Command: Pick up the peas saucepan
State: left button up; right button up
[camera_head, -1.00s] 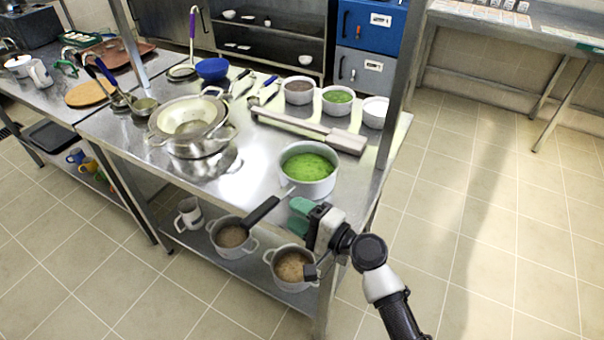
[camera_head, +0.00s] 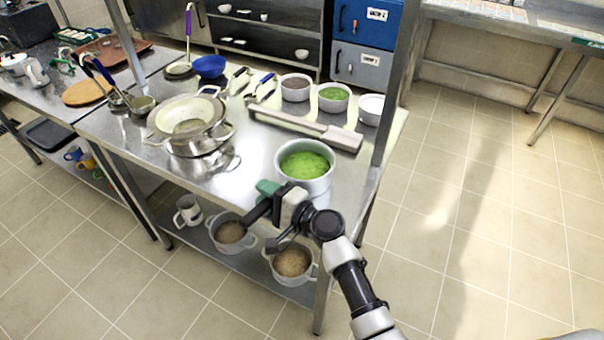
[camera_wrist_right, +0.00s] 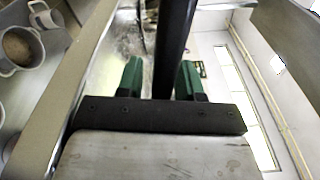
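The peas saucepan (camera_head: 306,185), pale-walled with green contents, stands near the front right edge of the steel table. Its black handle (camera_head: 256,212) points to the front left, partly hidden by my right gripper. My right gripper (camera_head: 268,188), with green fingertips, is at this handle. In the right wrist view the dark handle (camera_wrist_right: 175,45) runs between the two green fingers (camera_wrist_right: 162,80). The fingers are apart, with a gap between the left finger and the handle; the right finger is close to or against it. My left gripper is not in view.
A colander on a pot (camera_head: 195,145) stands left on the steel table (camera_head: 235,180). A long metal bar (camera_head: 310,128) lies behind the saucepan, with small pots (camera_head: 334,105) beyond. Two pots (camera_head: 291,275) and a mug (camera_head: 188,210) stand on the lower shelf. A post (camera_head: 392,90) rises at right.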

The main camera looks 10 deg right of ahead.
grip_shut()
jog(key=shift+r, duration=0.1)
